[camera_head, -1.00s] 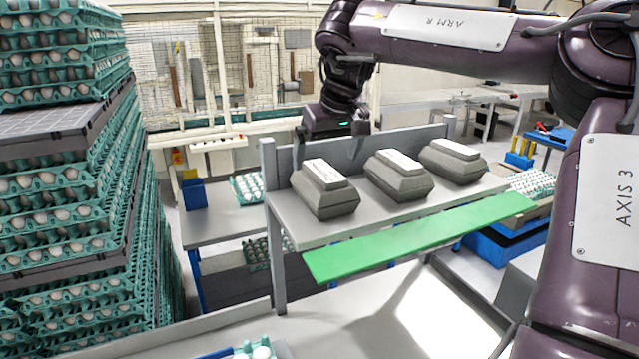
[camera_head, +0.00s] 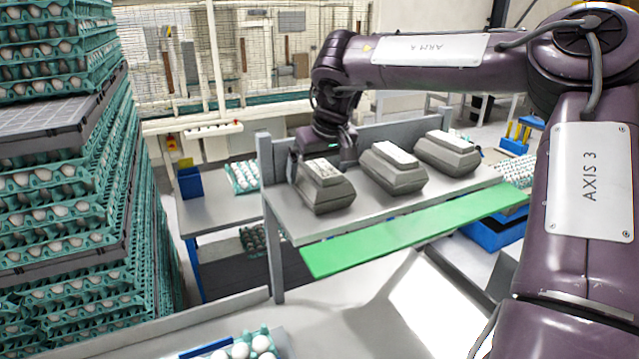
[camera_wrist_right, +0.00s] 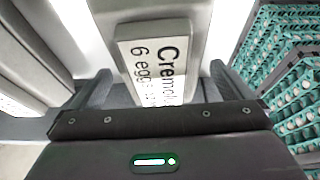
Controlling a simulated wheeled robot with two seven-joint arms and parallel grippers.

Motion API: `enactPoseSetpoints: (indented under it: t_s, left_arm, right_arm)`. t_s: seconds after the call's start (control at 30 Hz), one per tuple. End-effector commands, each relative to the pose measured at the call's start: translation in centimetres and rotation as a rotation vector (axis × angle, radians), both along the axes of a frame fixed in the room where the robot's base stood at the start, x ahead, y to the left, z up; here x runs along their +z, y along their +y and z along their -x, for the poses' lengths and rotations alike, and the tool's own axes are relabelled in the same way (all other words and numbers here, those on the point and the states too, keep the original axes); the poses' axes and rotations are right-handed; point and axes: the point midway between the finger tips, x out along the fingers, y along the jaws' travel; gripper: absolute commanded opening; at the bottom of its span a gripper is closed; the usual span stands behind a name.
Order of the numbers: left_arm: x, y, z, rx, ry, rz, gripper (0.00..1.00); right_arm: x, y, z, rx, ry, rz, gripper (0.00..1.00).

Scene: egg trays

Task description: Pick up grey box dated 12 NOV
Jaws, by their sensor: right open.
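Three grey egg boxes with white labels stand in a row on a grey shelf (camera_head: 300,229): a left box (camera_head: 327,196), a middle box (camera_head: 392,177) and a right box (camera_head: 446,159). The dates on them are too small to read. No date is legible there. My left gripper is out of view.
The middle box stands close to the right of the left box. A green strip (camera_head: 400,237) runs along the shelf front. Tall stacks of teal egg trays (camera_head: 60,215) rise at the left. A grey table (camera_head: 215,218) stands behind the shelf.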

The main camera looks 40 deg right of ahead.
Motion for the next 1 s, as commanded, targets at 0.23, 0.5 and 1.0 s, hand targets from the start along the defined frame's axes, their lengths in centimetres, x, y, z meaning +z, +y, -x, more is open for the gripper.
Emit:
enactPoseSetpoints:
  t_s: [0.23, 0.5, 1.0]
  left_arm:
    - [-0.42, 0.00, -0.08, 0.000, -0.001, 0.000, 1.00]
    - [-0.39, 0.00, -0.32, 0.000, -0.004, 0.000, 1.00]
    - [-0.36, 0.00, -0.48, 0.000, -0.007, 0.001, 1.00]
  right_arm:
    - [-0.35, 0.01, -0.01, 0.001, 0.000, 0.000, 1.00]
    - [-0.33, -0.01, 0.01, 0.000, 0.000, 0.000, 1.00]
    - [-0.20, 0.00, -0.05, 0.000, -0.003, 0.001, 0.51]
